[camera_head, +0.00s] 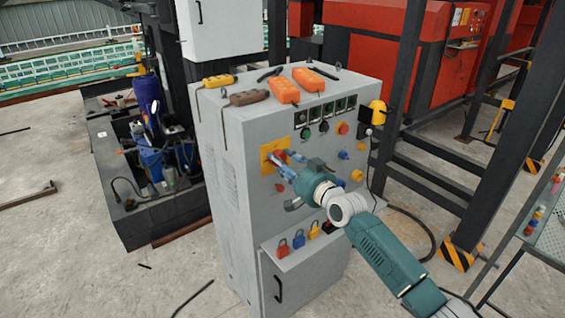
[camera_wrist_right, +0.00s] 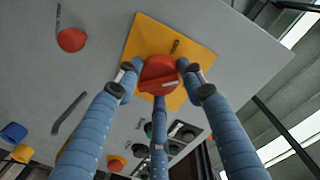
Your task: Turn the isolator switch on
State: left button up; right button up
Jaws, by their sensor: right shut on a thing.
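The isolator switch is a red rotary knob (camera_wrist_right: 158,72) on a square yellow plate (camera_wrist_right: 198,50). In the head view the yellow plate (camera_head: 267,167) is at the upper left of the grey cabinet's front, and the red knob is mostly hidden by my fingers. My right gripper (camera_head: 283,160) reaches it from the lower right. In the right wrist view its blue fingers (camera_wrist_right: 160,82) close around the knob, two at the sides and one below. A dark mark shows on the plate above the knob. My left gripper is in neither view.
The grey cabinet (camera_head: 235,200) carries buttons, meters and coloured knobs right of the plate. Orange (camera_head: 315,79) and brown (camera_head: 249,97) pendants lie on its top. A black steel frame (camera_head: 400,90) stands to the right.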

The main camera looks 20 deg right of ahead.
jog(key=m, duration=0.4)
jog(key=shift+d+r, duration=0.15)
jog(key=shift+w+m+y, duration=0.1)
jog(key=shift+m+y, duration=0.3)
jog(key=shift+m, duration=1.5)
jog(key=o, duration=1.1)
jog(key=shift+o, duration=0.2)
jog(key=shift+s+d+g, duration=0.15)
jog(key=shift+s+g, duration=0.15)
jog(key=f+v, duration=0.1)
jog(key=v, duration=1)
jog(key=shift+s+r, duration=0.2)
jog(key=shift+r, duration=0.25)
jog(key=shift+d+f, duration=0.1)
jog(key=shift+d, duration=0.05)
